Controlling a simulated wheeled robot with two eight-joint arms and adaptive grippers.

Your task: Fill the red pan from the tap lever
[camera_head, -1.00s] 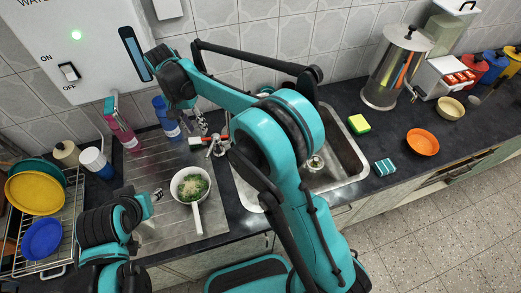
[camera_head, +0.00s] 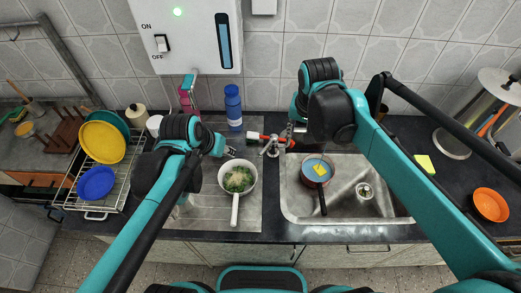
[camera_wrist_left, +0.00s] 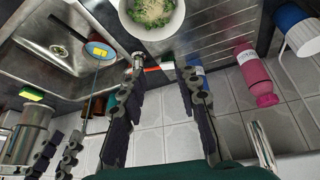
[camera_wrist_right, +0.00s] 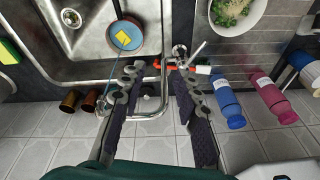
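The red pan (camera_head: 331,178) sits in the sink below the tap, its dark handle pointing toward me. Its inside looks blue, with a yellow patch; it also shows in the right wrist view (camera_wrist_right: 138,43). A thin pale line runs to the pan, possibly water. The tap (camera_head: 270,149) has a red-and-white lever (camera_head: 254,136) at the sink's back left corner. My right gripper (camera_head: 290,130), partly hidden in the head view, is open close by the tap; its fingers are apart in its wrist view (camera_wrist_right: 157,78). My left gripper (camera_head: 224,148) is open and empty near the white pan (camera_wrist_left: 163,75).
A white pan of food (camera_head: 238,180) stands on the drainboard. Blue (camera_head: 233,108) and pink bottles stand behind it. A dish rack (camera_head: 72,200) with plates is at left. An orange bowl (camera_head: 490,204) and a steel urn are at right. The heater (camera_head: 190,40) hangs above.

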